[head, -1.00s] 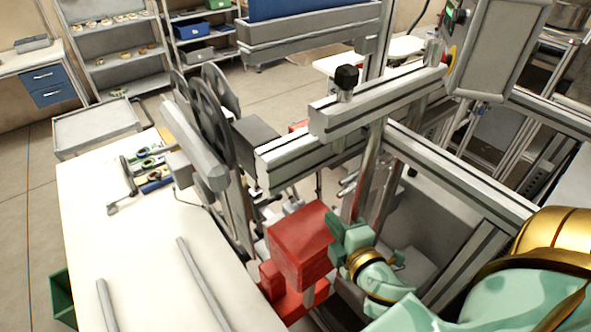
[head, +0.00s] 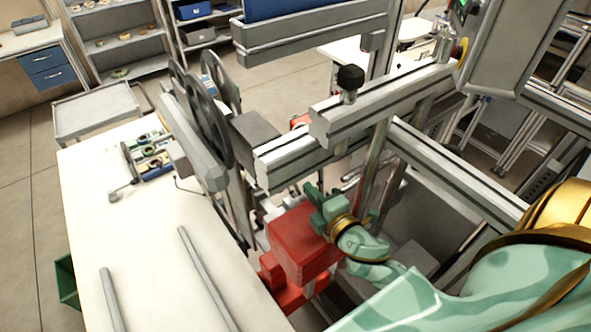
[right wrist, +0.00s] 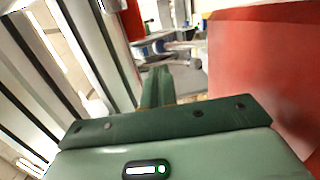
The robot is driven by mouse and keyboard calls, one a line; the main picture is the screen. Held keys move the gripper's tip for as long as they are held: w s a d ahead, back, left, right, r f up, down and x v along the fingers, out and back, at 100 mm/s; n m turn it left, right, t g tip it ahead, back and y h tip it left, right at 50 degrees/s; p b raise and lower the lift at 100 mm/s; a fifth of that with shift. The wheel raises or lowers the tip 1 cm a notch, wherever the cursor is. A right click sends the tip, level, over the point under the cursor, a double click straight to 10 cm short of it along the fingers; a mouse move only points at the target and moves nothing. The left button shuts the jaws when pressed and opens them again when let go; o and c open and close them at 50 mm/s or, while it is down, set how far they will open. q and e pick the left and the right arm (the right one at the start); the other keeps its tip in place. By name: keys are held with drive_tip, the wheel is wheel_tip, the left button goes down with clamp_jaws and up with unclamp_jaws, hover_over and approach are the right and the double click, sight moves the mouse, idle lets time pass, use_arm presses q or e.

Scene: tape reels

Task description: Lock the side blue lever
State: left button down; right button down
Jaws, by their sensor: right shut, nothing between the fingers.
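My right gripper (head: 314,194) is green with a gold-ringed wrist and reaches in from the right beside and over the red box (head: 301,243) of the machine. In the right wrist view its fingers (right wrist: 157,84) are together and empty, with the red box (right wrist: 262,75) close on the right. Past the fingertips there are small grey and bluish parts (right wrist: 160,45), blurred. I cannot make out for certain which of them, if any, is the blue lever. My left gripper is not in view.
Metal rails (head: 345,120) and a post surround the right arm. Dark reels (head: 205,115) stand at the machine's left. A white table (head: 150,240) with two grey bars and small tools lies left. A monitor (head: 505,50) hangs upper right.

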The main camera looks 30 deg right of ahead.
drive_tip(key=p, duration=0.1)
hover_over(296, 188)
drive_tip(key=s, duration=0.1)
drive_tip(key=shift+f, duration=0.35)
drive_tip(key=shift+w+f, duration=0.1)
drive_tip(key=shift+w, duration=0.4)
drive_tip(key=shift+w+a, duration=0.1)
